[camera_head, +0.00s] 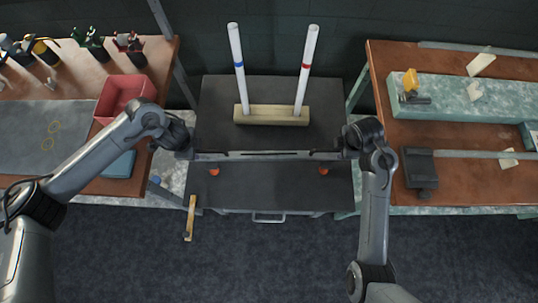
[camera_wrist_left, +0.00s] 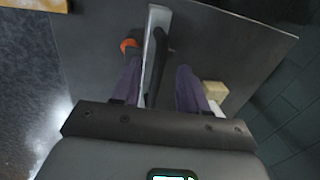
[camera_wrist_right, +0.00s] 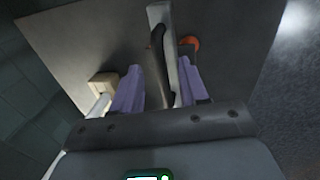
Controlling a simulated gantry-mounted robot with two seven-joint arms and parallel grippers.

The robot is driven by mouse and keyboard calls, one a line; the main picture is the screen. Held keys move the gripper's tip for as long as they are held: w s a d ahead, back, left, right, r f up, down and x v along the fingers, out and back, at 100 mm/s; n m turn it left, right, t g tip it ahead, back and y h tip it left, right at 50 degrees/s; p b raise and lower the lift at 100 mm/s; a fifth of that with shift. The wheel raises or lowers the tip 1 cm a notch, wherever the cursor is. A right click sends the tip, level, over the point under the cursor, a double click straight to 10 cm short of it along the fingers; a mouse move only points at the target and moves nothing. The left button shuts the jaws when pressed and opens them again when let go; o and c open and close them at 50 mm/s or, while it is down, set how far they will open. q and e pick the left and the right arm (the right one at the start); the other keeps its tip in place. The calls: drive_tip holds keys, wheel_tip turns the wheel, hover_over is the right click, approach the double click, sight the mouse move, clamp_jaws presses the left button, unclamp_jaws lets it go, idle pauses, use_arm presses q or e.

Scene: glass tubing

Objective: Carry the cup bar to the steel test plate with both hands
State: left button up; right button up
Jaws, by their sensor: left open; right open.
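The cup bar (camera_head: 265,154) is a long, thin grey bar lying crosswise over the dark central table, with black handles and orange cups (camera_head: 214,172) (camera_head: 323,171) near its ends. My left gripper (camera_head: 196,154) is at its left end. In the left wrist view, its open lavender fingers (camera_wrist_left: 160,88) stand on either side of the bar and a black handle. My right gripper (camera_head: 341,154) is at the right end, also open, with its fingers (camera_wrist_right: 160,88) straddling the bar in the right wrist view. A flat grey sheet (camera_head: 30,125) lies on the left bench; I cannot tell whether it is the steel test plate.
A wooden block (camera_head: 272,115) holding two upright glass tubes stands behind the bar. The left bench carries a red bin (camera_head: 125,95) and tool cups. The right bench (camera_head: 455,185) holds a pale green slab and a dark clamp. A yellow-handled tool (camera_head: 190,217) hangs in front.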

sight(197, 151)
use_arm(q)
drive_tip(key=shift+w+f, duration=0.25)
drive_tip(key=shift+f, duration=0.95)
drive_tip(key=shift+w+f, duration=0.2)
drive_tip(key=shift+f, duration=1)
use_arm(e)
drive_tip(key=shift+w+f, duration=0.25)
drive_tip(key=shift+f, duration=0.95)
drive_tip(key=shift+w+f, duration=0.2)
drive_tip(key=shift+f, duration=1)
use_arm(q)
drive_tip(key=shift+c, duration=0.2)
use_arm(e)
drive_tip(key=shift+c, duration=0.2)
use_arm(q)
clamp_jaws()
use_arm(e)
clamp_jaws()
use_arm(q)
drive_tip(key=shift+r, duration=0.1)
use_arm(e)
drive_tip(key=shift+r, duration=0.1)
